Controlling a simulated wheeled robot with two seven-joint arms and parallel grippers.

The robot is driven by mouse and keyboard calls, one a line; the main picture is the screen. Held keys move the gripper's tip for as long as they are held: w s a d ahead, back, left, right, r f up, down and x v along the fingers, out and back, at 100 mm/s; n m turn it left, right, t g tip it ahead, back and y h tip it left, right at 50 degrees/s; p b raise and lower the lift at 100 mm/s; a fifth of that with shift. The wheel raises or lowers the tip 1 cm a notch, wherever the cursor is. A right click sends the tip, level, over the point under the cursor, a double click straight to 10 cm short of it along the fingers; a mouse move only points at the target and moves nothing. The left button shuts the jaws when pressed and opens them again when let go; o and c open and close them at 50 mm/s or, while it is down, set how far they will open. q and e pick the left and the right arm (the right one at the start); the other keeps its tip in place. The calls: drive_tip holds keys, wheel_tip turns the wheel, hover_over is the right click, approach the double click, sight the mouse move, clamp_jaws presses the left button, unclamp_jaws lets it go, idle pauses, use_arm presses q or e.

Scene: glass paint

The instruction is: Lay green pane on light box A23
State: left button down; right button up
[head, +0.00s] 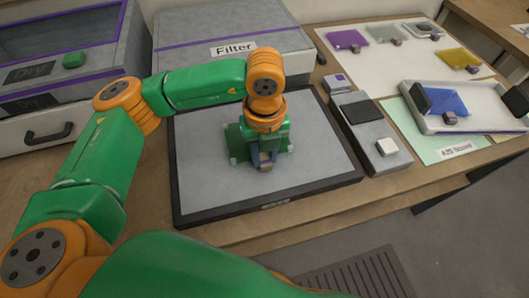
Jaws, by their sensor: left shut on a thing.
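My left gripper (266,152) points down over the light box (325,165), a flat grey panel with a dark frame. It is shut on a small grey-purple tab of the green pane (236,146). The dark green pane shows on both sides of the gripper, and its middle is hidden behind it. It is low over the panel's middle; I cannot tell whether it touches the surface. The light box's front label is too small to read. My right gripper is not in view.
A grey "Filter" box (190,30) stands behind the light box, and a "Dry" cabinet (100,75) at the left. A control block (372,135) is close on the right. Farther right are a tray (478,124) with a blue pane (440,102) and a white sheet (385,66) with several panes.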

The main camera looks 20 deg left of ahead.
use_arm(q)
drive_tip(key=shift+f, duration=0.2)
drive_tip(key=c, duration=0.5)
unclamp_jaws()
wheel_tip(320, 180, up, 7)
drive_tip(key=shift+f+b, duration=0.1)
drive_tip(key=shift+b, duration=0.5)
wheel_tip(320, 180, up, 9)
drive_tip(key=p, duration=0.6)
drive_tip(key=shift+p, duration=0.4)
